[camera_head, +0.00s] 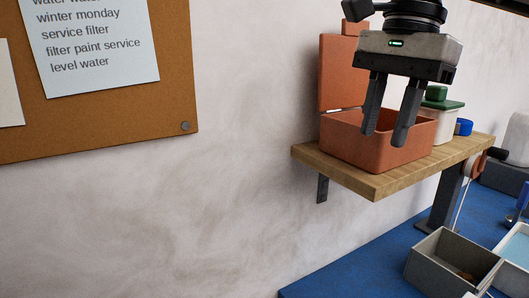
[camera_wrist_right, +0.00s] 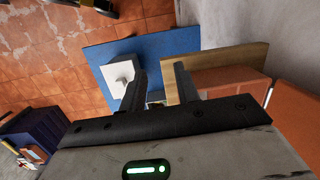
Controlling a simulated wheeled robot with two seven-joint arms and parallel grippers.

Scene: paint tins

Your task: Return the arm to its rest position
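My right gripper (camera_head: 389,140) shows in the head view, in front of an orange box with its lid raised (camera_head: 378,148). Its two fingers point down and stand apart with nothing between them. In the right wrist view the gripper's fingers (camera_wrist_right: 160,85) are also apart and empty. The orange box also shows in the wrist view (camera_wrist_right: 232,80), right of the fingers. My left gripper is in neither view.
The box stands on a wooden shelf (camera_head: 385,185) on the wall, with a green-lidded white container (camera_head: 442,122) and a blue item (camera_head: 464,127) behind it. Below is a blue bench top (camera_head: 375,265) with a grey open box (camera_head: 452,265). A corkboard (camera_head: 175,75) hangs at left.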

